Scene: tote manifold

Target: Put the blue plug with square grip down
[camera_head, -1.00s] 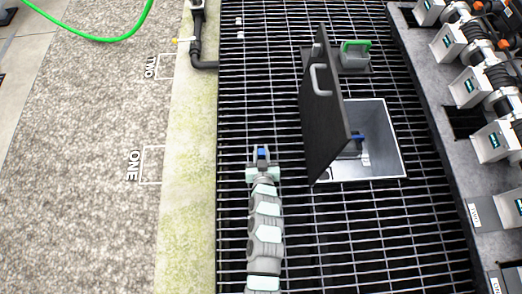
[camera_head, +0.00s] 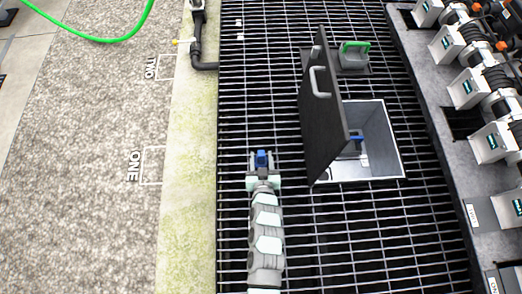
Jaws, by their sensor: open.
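The blue plug (camera_head: 262,158) is small in view, on the grating just beyond and between the jaws. Its grip shape is too small to make out. My gripper (camera_head: 263,172) is open around or just short of the plug's near side; whether a finger touches it I cannot tell. My arm reaches up from the bottom of the picture.
An open dark hatch lid (camera_head: 322,120) stands upright right of my gripper. Beside it is a metal-lined box (camera_head: 385,150) with a blue-handled part (camera_head: 355,140) inside. A green-handled grey block (camera_head: 354,57) sits behind. Machinery lines the right.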

